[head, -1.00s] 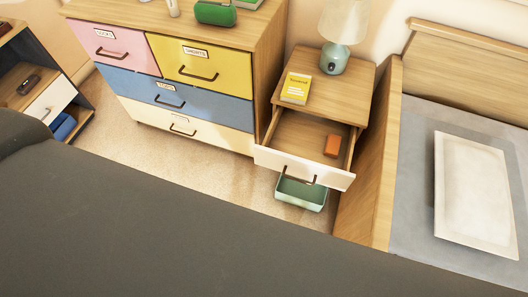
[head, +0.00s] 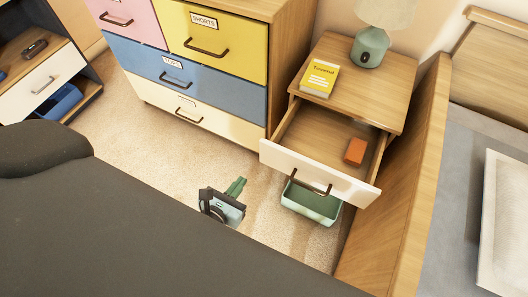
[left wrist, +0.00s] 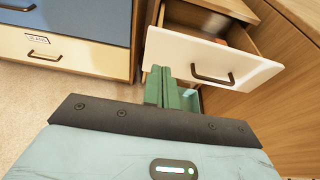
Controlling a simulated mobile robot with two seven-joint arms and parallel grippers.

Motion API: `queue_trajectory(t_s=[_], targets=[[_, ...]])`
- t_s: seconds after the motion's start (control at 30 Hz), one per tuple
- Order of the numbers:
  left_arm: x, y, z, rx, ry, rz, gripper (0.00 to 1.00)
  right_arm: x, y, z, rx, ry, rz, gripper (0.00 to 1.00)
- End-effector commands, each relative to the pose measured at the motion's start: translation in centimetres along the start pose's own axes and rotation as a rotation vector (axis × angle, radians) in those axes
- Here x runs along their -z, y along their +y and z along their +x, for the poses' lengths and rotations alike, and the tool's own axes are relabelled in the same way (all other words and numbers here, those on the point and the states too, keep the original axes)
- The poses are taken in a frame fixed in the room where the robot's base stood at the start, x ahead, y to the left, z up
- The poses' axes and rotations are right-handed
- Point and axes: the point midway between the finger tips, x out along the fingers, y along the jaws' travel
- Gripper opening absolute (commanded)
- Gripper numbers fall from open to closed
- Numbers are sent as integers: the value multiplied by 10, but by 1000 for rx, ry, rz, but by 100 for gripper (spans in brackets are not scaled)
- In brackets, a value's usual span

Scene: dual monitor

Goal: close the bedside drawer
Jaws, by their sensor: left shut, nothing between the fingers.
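The bedside drawer (head: 318,175) is pulled well out of the wooden nightstand (head: 375,85). It has a white front and a dark bar handle (head: 311,185), and an orange-red block (head: 355,151) lies inside. My left gripper (head: 237,187) is shut and empty, in front of the drawer and to its left, apart from it in the head view. In the left wrist view the green fingers (left wrist: 174,90) lie together and overlap the lower left of the drawer front (left wrist: 222,62); I cannot tell the gap in depth. My right gripper is not in view.
A green bin (head: 312,204) stands below the drawer. A multicoloured dresser (head: 190,80) is to the left and a wooden bed side (head: 400,190) to the right. A yellow book (head: 319,78) and a lamp (head: 370,47) stand on the nightstand. Carpet between is clear.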

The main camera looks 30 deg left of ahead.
Motion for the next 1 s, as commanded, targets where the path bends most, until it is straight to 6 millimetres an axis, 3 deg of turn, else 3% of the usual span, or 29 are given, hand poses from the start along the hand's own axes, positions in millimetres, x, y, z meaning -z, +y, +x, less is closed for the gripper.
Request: queue_trajectory(t_s=[0.27, 0.8, 1.0], targets=[[-1, 0, 11, 1, -3, 3, 0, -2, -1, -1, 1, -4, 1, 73], [0, 0, 104, 1, -2, 5, 0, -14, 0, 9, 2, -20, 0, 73], [-10, 0, 128, 1, -1, 6, 0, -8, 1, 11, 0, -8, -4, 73]])
